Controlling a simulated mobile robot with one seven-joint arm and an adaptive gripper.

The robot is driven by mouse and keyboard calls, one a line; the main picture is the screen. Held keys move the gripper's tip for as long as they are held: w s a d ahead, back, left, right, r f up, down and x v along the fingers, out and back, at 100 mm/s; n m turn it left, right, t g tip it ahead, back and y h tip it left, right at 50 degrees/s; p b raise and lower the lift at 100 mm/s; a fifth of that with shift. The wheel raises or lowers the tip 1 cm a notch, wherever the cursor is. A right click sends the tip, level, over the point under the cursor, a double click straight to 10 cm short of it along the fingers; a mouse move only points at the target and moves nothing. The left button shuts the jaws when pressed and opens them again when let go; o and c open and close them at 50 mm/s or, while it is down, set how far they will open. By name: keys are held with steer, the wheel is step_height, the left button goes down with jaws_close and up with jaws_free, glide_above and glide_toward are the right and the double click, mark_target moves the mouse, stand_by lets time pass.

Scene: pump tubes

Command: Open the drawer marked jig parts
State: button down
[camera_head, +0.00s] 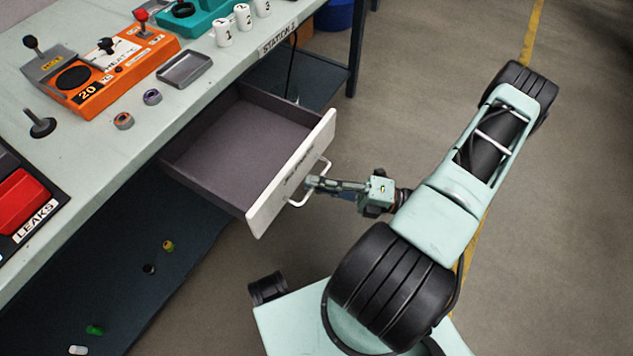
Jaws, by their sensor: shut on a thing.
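The drawer (292,180) under the bench stands well open, pulled out toward the right. Its white front carries a label too small to read from here. The drawer's inside (228,142) is dark grey and looks empty. A white bar handle (326,169) sits on the front. My gripper (312,184) is at the handle and shut on it. The fingers hide the middle part of the bar.
The bench top (190,95) holds an orange device (118,68), a grey tray (184,69), small rings (123,121) and numbered white cups (223,35). Small coloured parts (95,330) lie on the dark lower shelf. The floor (575,200) at the right is clear.

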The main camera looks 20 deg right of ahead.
steer(key=c, duration=2)
jaws_free()
steer(key=shift+c, duration=0.2)
steer(key=shift+r, duration=0.1)
